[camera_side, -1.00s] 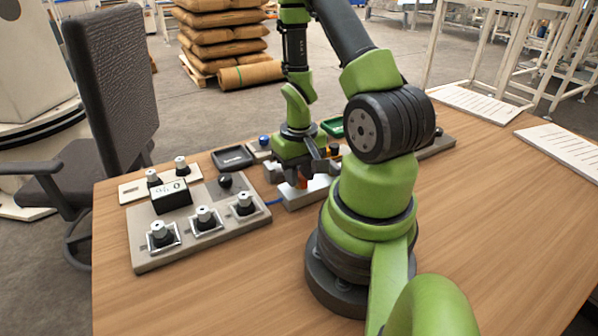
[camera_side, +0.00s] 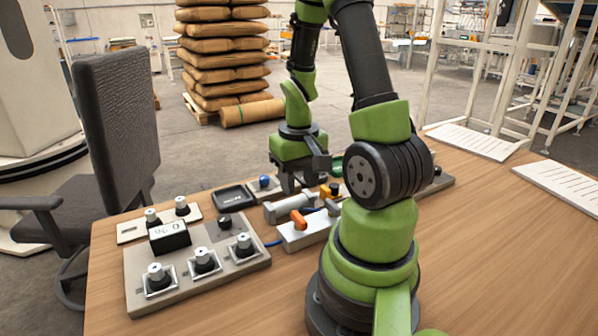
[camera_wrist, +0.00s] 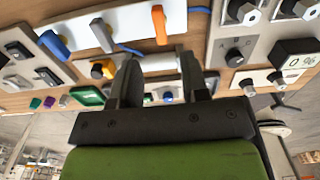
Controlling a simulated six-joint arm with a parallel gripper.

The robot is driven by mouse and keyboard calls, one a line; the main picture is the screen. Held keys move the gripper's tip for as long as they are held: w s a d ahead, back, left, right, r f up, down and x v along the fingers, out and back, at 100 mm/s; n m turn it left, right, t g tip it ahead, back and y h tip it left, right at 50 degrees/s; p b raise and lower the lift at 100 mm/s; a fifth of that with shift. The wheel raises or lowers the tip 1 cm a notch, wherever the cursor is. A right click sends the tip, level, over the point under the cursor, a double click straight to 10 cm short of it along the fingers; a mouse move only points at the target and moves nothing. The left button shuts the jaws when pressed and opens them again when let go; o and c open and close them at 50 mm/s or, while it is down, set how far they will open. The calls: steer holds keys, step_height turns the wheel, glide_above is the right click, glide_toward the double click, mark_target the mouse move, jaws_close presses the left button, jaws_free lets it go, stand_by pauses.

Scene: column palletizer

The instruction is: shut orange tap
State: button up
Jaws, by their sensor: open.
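The orange tap (camera_side: 299,220) is a short orange handle on a long white block (camera_side: 306,237). It appears to point across the block's length. In the wrist view the orange handle (camera_wrist: 159,25) shows at the top, beyond the fingertips. My gripper (camera_side: 302,190) is above and behind the tap in the side view, apart from it. In the wrist view my gripper (camera_wrist: 160,70) is open, with a pale grey cylinder (camera_wrist: 158,63) seen between its fingers. Nothing is held.
A blue lever (camera_wrist: 55,45) sits at the other end of the white block. A yellow-and-black knob (camera_side: 330,190) is close to my gripper. A grey panel (camera_side: 190,270) with several knobs stands at left, and a black tray (camera_side: 234,197) behind.

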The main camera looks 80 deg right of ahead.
steer(key=shift+r, duration=0.9)
